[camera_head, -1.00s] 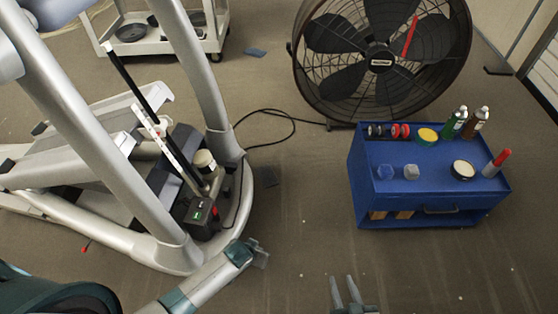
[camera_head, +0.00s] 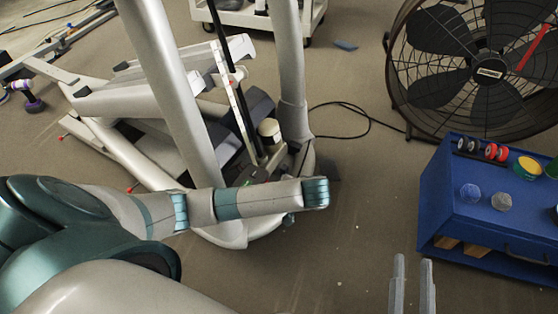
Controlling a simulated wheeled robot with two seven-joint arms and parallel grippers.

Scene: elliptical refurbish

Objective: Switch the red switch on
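The elliptical machine (camera_head: 168,80) stands at left and centre with its light grey frame. The dark control box (camera_head: 260,175) at its base shows only as a sliver above my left forearm. The red switch cannot be made out, as my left arm covers that area. My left arm reaches across the front of the machine, ending in a teal wrist band; its gripper fingers cannot be made out. My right gripper (camera_head: 412,286) is at the bottom edge, right of centre, with its two fingers apart and nothing between them. It is well away from the machine.
A blue tool cabinet (camera_head: 450,205) with dumbbells and small items stands at right. A large black fan (camera_head: 470,130) is behind it. A black cable (camera_head: 365,112) lies on the floor. A white cart (camera_head: 255,18) is at the back. Open floor lies between machine and cabinet.

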